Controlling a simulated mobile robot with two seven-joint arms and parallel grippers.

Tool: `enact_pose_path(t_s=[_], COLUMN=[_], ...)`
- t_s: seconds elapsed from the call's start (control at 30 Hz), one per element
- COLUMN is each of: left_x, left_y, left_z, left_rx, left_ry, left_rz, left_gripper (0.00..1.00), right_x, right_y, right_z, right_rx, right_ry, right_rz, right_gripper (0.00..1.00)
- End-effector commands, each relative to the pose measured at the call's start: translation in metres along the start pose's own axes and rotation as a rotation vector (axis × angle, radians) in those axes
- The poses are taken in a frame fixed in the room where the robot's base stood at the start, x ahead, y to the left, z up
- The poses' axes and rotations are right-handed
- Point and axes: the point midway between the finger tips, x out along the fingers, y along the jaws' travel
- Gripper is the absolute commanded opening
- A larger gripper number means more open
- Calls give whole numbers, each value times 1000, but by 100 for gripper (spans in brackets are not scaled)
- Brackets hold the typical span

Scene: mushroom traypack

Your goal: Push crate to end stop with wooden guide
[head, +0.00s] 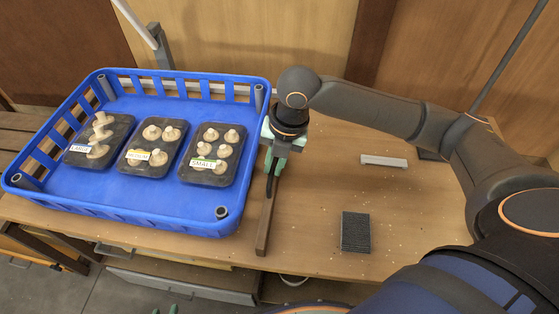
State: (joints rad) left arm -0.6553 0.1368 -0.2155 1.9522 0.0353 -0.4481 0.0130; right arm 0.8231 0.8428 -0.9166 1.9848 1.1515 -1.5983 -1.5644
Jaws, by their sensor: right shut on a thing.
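A blue crate (150,210) sits on the wooden table at the left, its left corner close to the table's left part. The wooden guide (264,225) is a dark narrow bar lying along the crate's right side. My right gripper (274,172) is shut on the guide, pointing down beside the crate's right wall. Whether the guide touches the crate cannot be told. I cannot make out the end stop for certain.
The crate holds three dark trays of mushrooms, labelled LARGE (98,140), a yellow-labelled one (148,168) and SMALL (209,174). A dark ribbed block (355,232) and a pale bar (384,161) lie on the table at the right. A pale rail runs behind the crate.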

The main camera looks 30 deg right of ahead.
Motion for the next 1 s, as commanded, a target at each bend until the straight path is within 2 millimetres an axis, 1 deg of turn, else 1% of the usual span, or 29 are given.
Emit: enact_pose_path(t_s=[0.03, 0.13, 0.3, 0.47, 0.5, 0.73, 0.77, 1.0], left_x=[-7, -12, -12, -12, -12, -12, -12, -11], left_y=[-2, -6, -13, -12, -12, -11, -10, -9], left_z=[-7, -8, 7, 8, 8, 4, 3, 2], left_rx=[0, -1, -6, -7, -7, -8, -8, -8], left_ry=[3, 8, -16, -17, -16, -8, -7, -6], left_rz=[-5, -16, -31, -31, -31, -28, -27, -25], left_gripper=[40, 40, 40, 40, 40, 40, 40, 40], right_x=[-4, -1, 3, 3, 3, 3, 3, 4], right_y=[9, 18, 21, 21, 21, 20, 20, 20], right_z=[0, 0, 0, 0, 0, 0, 0, 0], right_rx=[0, 0, 0, 0, 0, 0, 0, -1], right_ry=[2, 0, -3, -4, -4, -3, -3, -2], right_rz=[3, 2, 2, 2, 2, 1, 1, 2], right_gripper=[0, 0, 0, 0, 17, 43, 45, 45])
